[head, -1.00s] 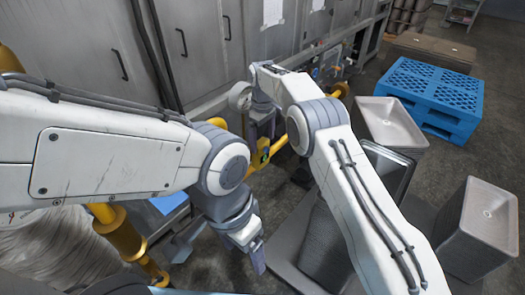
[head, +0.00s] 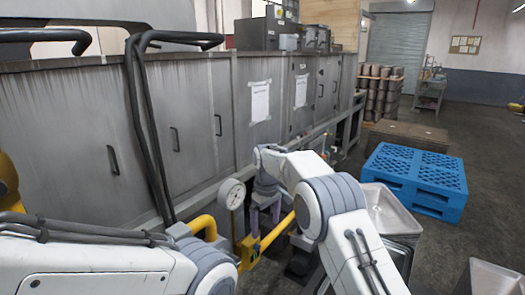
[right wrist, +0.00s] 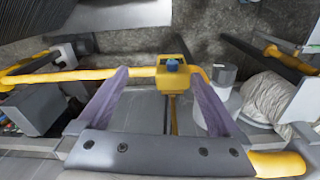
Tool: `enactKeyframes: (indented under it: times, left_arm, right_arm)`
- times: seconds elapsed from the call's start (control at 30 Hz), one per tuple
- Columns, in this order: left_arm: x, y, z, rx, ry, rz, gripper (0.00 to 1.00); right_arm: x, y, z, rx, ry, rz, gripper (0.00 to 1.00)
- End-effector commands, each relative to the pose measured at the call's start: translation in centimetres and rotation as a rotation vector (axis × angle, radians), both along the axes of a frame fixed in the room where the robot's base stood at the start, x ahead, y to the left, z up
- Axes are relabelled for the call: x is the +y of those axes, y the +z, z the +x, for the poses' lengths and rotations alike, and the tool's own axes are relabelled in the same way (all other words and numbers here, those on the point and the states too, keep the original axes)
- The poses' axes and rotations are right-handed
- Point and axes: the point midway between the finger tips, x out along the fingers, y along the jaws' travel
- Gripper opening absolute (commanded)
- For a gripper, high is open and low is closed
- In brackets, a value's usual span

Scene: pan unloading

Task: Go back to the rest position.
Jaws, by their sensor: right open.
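My right gripper (head: 264,214) points down near the middle of the head view, beside a round white gauge and a yellow pipe. In the right wrist view its two fingers (right wrist: 158,80) are spread apart with nothing held between them. A yellow fitting with a blue knob (right wrist: 173,72) shows in the gap beyond the fingers; the distance to it is hard to tell. My left arm comes in at the lower left of the head view, and its gripper is outside the picture.
Grey cabinets (head: 185,110) line the left and back. The round gauge (head: 232,194) and yellow pipe (head: 278,232) stand close to my right gripper. A blue pallet (head: 415,176) and metal bins (head: 388,210) stand at the right. Open floor (head: 490,150) lies beyond.

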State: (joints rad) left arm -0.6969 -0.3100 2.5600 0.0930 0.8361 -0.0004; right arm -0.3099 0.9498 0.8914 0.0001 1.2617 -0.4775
Motion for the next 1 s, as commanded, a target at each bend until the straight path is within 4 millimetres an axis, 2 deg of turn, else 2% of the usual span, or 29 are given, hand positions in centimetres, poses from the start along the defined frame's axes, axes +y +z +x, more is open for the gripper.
enactKeyframes:
  times: [0.03,0.17,0.27,0.37,0.5,0.7,1.0]
  left_arm:
    - [0.0,0.0,0.0,0.000,0.000,0.000,0.77]
    - [0.0,0.0,0.0,0.000,0.000,0.000,0.77]
    - [0.0,0.0,0.0,0.000,0.000,0.000,0.77]
    - [0.0,0.0,0.0,0.000,0.000,0.000,0.77]
    - [0.0,0.0,0.0,0.000,0.000,0.000,0.77]
    - [0.0,0.0,0.0,0.000,0.000,0.000,0.77]
    - [0.0,0.0,0.0,0.000,0.000,0.000,0.77]
  right_arm:
    - [-1.5,0.7,-0.7,-0.010,-0.048,0.004,1.00]
    - [-4.9,1.5,-2.8,-0.040,-0.168,0.018,1.00]
    - [-7.5,1.8,-5.2,-0.060,-0.262,0.027,1.00]
    - [-9.9,2.0,-8.2,-0.083,-0.354,0.038,1.00]
    - [-12.9,1.7,-13.2,-0.112,-0.481,0.053,1.00]
    - [-15.6,0.9,-19.3,-0.143,-0.616,0.072,1.00]
    - [-17.5,-0.3,-26.0,-0.171,-0.741,0.088,1.00]
